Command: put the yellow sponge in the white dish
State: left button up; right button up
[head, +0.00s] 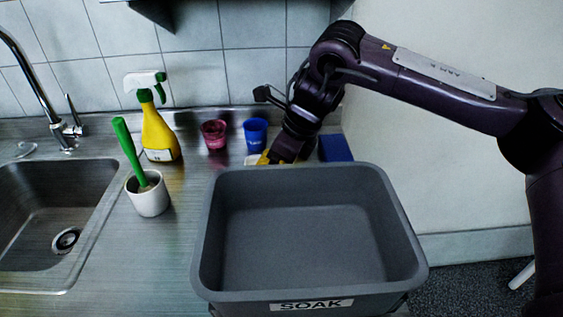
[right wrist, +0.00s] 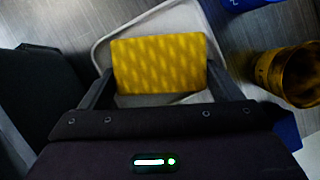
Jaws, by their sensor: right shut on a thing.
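The yellow sponge (right wrist: 160,65) is between the two fingers of my right gripper (right wrist: 160,80) in the right wrist view. The gripper is shut on it. The white dish (right wrist: 106,47) lies around and beneath the sponge in that view; I cannot tell if the sponge touches its bottom. In the head view my right gripper (head: 276,160) is low over the counter, behind the grey bin. Only a bit of the sponge (head: 263,159) and a sliver of the dish (head: 251,160) show there, the rest hidden by the gripper and bin. My left gripper is not in view.
A grey SOAK bin (head: 212,225) stands in front. A maroon cup (head: 214,135) and blue cup (head: 256,134) stand behind the dish, a blue block (head: 335,148) to its right. A spray bottle (head: 158,132), a white pot with green brush (head: 148,195) and a sink (head: 50,220) are left.

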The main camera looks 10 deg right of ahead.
jog(key=shift+a+f, duration=0.1)
jog(key=shift+f, duration=0.05)
jog(key=o, duration=0.6)
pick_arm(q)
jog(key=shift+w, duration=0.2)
pick_arm(e)
jog(key=shift+r, duration=0.55)
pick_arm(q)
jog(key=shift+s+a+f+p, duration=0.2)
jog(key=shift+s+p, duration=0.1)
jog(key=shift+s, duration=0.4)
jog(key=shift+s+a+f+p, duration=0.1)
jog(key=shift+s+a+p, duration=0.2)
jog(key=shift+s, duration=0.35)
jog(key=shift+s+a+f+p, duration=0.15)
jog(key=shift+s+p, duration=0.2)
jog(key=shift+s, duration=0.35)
pick_arm(e)
jog(key=v, duration=1.1)
jog(key=shift+d, duration=0.2)
